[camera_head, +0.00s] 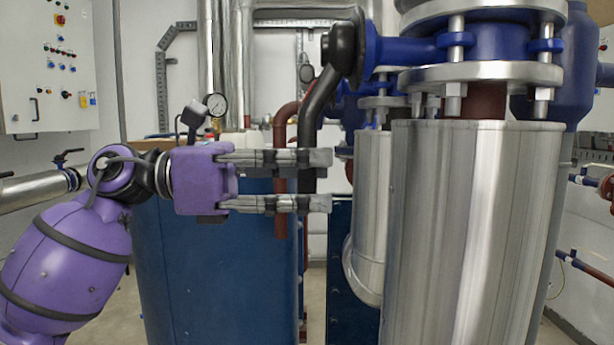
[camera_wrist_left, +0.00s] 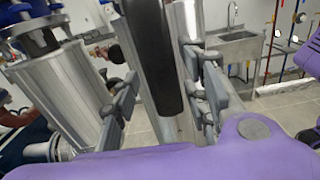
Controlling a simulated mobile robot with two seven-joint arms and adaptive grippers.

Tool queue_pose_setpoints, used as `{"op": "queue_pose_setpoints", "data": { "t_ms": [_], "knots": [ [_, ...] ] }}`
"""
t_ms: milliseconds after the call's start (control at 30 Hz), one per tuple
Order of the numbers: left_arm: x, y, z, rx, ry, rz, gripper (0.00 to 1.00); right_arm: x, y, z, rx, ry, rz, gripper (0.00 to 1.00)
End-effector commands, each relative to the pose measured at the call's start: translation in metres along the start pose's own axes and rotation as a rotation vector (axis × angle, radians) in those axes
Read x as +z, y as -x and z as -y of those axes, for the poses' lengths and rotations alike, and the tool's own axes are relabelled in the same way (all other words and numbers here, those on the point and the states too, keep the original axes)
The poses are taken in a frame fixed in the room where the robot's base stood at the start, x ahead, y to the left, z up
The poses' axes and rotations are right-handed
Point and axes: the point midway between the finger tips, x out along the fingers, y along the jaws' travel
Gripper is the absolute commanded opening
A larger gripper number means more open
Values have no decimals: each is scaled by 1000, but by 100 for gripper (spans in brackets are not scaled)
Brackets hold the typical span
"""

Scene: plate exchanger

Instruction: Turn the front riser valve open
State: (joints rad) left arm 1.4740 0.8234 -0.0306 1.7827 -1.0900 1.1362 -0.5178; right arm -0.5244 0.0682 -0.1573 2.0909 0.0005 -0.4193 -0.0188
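A valve with a long black lever (camera_head: 321,95) sits on the blue flanged pipe (camera_head: 405,50) at the upper middle of the head view. The lever bends and hangs down, with its lower part at my left gripper (camera_head: 322,180). The upper finger hides part of the lever there. In the left wrist view, the black lever (camera_wrist_left: 150,55) comes down between the two fingers of my left gripper (camera_wrist_left: 165,100). The fingers stand apart on either side of it; the right finger looks closer, but contact cannot be told. My right gripper is not in view.
Large silver cylinders (camera_head: 470,230) stand right of the gripper, under blue flanges. A blue tank (camera_head: 215,275) is below the gripper, and a red-brown pipe (camera_head: 281,140) runs close behind it. A pressure gauge (camera_head: 215,104) shows above the gripper. A control cabinet (camera_head: 48,70) hangs at left.

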Motion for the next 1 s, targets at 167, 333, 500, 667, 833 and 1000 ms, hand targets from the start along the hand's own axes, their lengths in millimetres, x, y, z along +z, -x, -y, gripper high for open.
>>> {"op": "queue_pose_setpoints", "data": {
  "t_ms": [167,333,500,667,833,1000],
  "knots": [
    [-1,0,1,-3,3,-1,44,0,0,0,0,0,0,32],
    [-1,3,1,-4,5,-1,44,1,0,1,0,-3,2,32],
    [-1,27,0,0,5,-1,44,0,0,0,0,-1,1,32],
    [-1,62,0,1,6,-2,44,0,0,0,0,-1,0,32],
    [-1,95,0,0,5,-2,44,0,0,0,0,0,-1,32],
    [-1,114,0,-2,3,-2,44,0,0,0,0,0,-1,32]
  ]
}}
